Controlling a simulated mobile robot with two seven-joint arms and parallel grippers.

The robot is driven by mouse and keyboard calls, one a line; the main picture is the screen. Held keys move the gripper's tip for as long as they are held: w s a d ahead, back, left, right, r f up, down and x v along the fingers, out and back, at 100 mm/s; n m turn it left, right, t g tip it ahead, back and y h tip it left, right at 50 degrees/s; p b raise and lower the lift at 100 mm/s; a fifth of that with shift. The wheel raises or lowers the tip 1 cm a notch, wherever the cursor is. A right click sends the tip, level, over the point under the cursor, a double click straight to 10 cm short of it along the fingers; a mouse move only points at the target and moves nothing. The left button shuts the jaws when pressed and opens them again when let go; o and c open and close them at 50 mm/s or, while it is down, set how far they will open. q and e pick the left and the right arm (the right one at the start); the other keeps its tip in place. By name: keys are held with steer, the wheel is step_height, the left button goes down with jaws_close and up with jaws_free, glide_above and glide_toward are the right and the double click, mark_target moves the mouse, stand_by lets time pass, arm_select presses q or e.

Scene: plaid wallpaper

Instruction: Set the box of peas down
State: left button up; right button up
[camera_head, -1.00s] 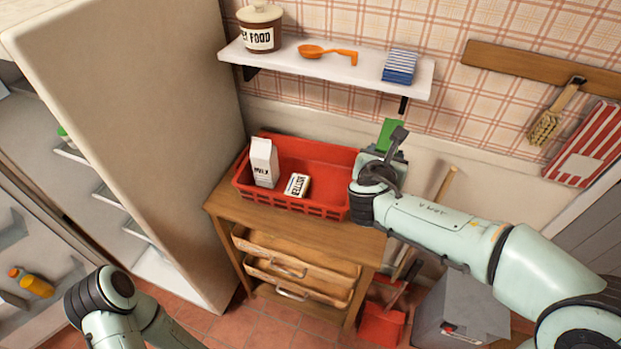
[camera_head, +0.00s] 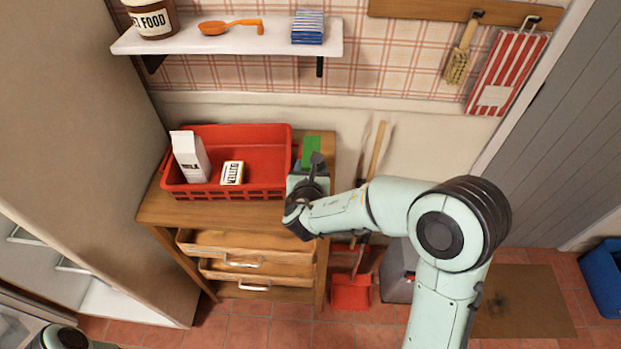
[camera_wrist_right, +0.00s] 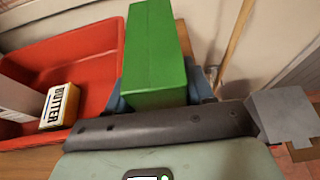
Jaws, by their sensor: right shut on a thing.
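The box of peas is a plain green box (camera_head: 311,149), also large in the right wrist view (camera_wrist_right: 155,55). My right gripper (camera_head: 309,168) is shut on it, with blue-grey fingers on both sides. The box is upright just right of the red crate (camera_head: 270,192), at the right end of the wooden table (camera_head: 158,208). I cannot tell whether its bottom, hidden by my gripper, touches the table. Part of my left arm shows at the lower left of the head view; its gripper is out of view.
A milk carton (camera_head: 190,157) and a butter pack (camera_head: 232,173) are in the crate's left half; its right half is empty. A shelf (camera_head: 180,43) hangs above. A broom handle (camera_head: 377,150) leans right of the table. Two drawers (camera_head: 240,248) stand partly open.

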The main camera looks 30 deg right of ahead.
steer(key=shift+f, duration=1.65)
steer(key=shift+f+b, duration=0.25)
steer(key=shift+b, duration=0.15)
steer(key=o, duration=1.3)
steer(key=shift+r, duration=0.1)
